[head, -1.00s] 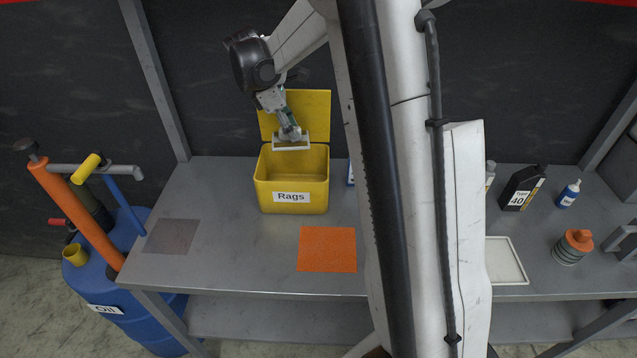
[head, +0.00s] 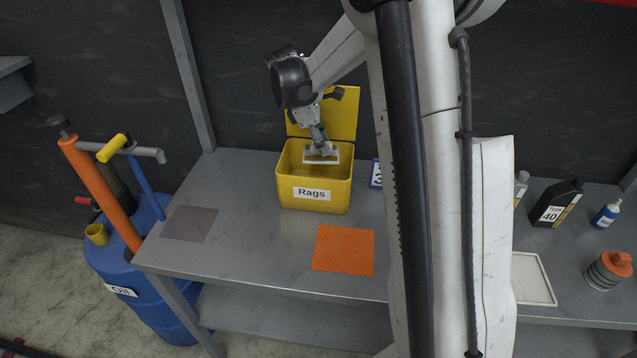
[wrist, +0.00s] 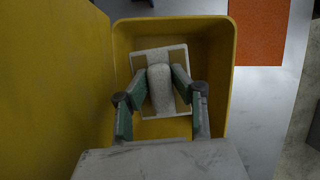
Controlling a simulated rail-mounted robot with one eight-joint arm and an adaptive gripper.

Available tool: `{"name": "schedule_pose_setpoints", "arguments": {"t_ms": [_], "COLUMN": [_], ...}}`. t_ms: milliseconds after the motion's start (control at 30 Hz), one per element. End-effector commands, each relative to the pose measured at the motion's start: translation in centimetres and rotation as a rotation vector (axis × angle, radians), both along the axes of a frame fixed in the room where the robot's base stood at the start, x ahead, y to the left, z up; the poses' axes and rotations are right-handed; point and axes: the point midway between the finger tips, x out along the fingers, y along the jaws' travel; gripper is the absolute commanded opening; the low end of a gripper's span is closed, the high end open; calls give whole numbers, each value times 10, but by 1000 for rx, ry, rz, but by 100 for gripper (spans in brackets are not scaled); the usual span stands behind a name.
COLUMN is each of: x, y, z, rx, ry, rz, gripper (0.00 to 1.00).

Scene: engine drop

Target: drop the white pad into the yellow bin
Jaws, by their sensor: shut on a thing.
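The yellow bin (head: 289,190), labelled "Rags", stands on the grey workbench with its lid open at the back. My gripper (head: 322,150) reaches down into the bin's opening. It is shut on the white pad (head: 310,160), a flat pale block. In the wrist view, the gripper's green-sided fingers (wrist: 158,90) close on the raised white middle of the pad (wrist: 175,53). The pad lies within the outline of the bin walls (wrist: 225,95) and is slightly turned. I cannot tell whether it touches the bin floor.
An orange cloth (head: 343,250) and a dark grey sheet (head: 190,224) lie flat on the workbench (head: 250,250). A blue oil drum (head: 140,285) with a pump stands at the left. Bottles (head: 556,204) and a white-rimmed tray (head: 530,278) are at the right.

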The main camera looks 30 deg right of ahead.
Motion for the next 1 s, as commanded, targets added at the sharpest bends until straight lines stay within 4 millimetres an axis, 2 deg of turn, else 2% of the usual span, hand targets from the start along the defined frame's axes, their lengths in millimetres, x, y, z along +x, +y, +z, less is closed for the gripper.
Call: {"name": "schedule_pose_setpoints", "arguments": {"t_ms": [233,267,400,767,867,1000], "x": [0,0,0,1,3,8], "y": [0,0,0,2,5,14], "z": [-1,-1,-1,4,14,38], "rx": [0,0,0,0,0,0], "ry": [0,0,0,0,0,0], "rz": [0,0,0,0,1,3], "gripper": [0,25,43,45,45,45]}}
